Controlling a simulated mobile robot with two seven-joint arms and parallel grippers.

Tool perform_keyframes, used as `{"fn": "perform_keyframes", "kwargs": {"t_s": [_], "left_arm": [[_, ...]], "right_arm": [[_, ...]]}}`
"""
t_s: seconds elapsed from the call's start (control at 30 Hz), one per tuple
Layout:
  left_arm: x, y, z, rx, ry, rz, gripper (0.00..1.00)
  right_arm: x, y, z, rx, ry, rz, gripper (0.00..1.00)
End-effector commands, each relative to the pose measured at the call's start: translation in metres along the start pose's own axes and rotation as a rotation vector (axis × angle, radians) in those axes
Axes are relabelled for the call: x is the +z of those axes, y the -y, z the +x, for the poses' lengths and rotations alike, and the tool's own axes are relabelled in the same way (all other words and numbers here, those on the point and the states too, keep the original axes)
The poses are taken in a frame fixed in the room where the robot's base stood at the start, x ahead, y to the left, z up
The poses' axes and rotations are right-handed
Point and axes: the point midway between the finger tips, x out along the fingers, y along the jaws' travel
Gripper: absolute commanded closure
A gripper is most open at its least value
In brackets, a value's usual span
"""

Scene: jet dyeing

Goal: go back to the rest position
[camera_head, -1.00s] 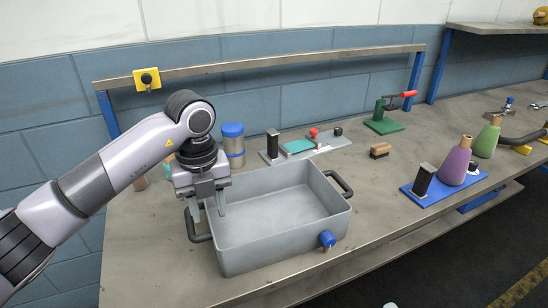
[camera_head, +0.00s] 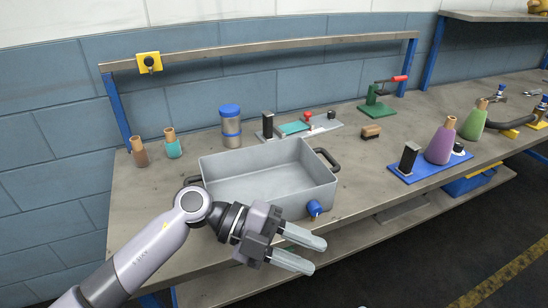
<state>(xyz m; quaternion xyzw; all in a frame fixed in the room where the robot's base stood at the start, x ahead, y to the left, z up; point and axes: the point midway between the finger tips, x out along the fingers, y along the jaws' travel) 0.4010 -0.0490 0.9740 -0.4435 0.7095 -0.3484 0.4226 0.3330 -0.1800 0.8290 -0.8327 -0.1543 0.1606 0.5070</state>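My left gripper (camera_head: 308,254) is in front of the table's front edge, below and in front of the grey metal basin. Its two pale fingers point to the right and are spread apart with nothing between them. The basin (camera_head: 318,197) stands on the table with a black handle at each end and a blue knob (camera_head: 314,208) low on its front right. The part of its inside that shows looks empty. My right gripper is not in view.
On the grey table (camera_head: 360,190) stand a brown cone (camera_head: 139,155), a teal cone (camera_head: 173,148) and a blue-lidded canister (camera_head: 231,130). A blue plate (camera_head: 420,174) with a purple cone (camera_head: 440,142) lies to the right. A green-based clamp (camera_head: 375,105) stands at the back.

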Motion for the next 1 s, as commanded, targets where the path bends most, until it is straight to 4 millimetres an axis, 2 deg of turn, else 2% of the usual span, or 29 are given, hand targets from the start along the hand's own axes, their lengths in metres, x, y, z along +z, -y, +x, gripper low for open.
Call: {"fn": "perform_keyframes", "kwargs": {"t_s": [0.07, 0.13, 0.27, 0.37, 0.47, 0.57, 0.67, 0.73, 0.9, 1.0], "left_arm": [[-0.009, 0.01, 0.004, -0.214, -0.017, -0.042, 0.61], [-0.01, 0.019, -0.002, -0.392, -0.005, -0.086, 0.61], [-0.003, 0.024, -0.025, -0.701, 0.071, -0.201, 0.61], [0.01, 0.014, -0.05, -0.909, 0.169, -0.321, 0.61], [0.025, -0.012, -0.077, -1.083, 0.297, -0.464, 0.61], [0.038, -0.052, -0.103, -1.216, 0.447, -0.631, 0.61], [0.045, -0.105, -0.124, -1.307, 0.607, -0.819, 0.61], [0.044, -0.148, -0.134, -1.341, 0.723, -0.962, 0.61], [0.021, -0.25, -0.144, -1.333, 0.966, -1.303, 0.61], [0.002, -0.294, -0.142, -1.293, 1.058, -1.461, 0.61]], "right_arm": [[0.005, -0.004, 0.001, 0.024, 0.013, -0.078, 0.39], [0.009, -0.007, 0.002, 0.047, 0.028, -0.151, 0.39], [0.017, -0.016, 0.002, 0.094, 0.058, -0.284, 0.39], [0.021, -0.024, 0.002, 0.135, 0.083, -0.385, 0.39], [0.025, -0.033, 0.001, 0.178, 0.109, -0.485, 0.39], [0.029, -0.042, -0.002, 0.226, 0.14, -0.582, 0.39], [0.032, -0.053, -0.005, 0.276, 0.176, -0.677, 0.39], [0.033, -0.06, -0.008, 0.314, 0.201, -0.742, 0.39], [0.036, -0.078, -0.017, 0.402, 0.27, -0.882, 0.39], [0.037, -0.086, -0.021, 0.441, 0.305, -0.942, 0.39]]}}
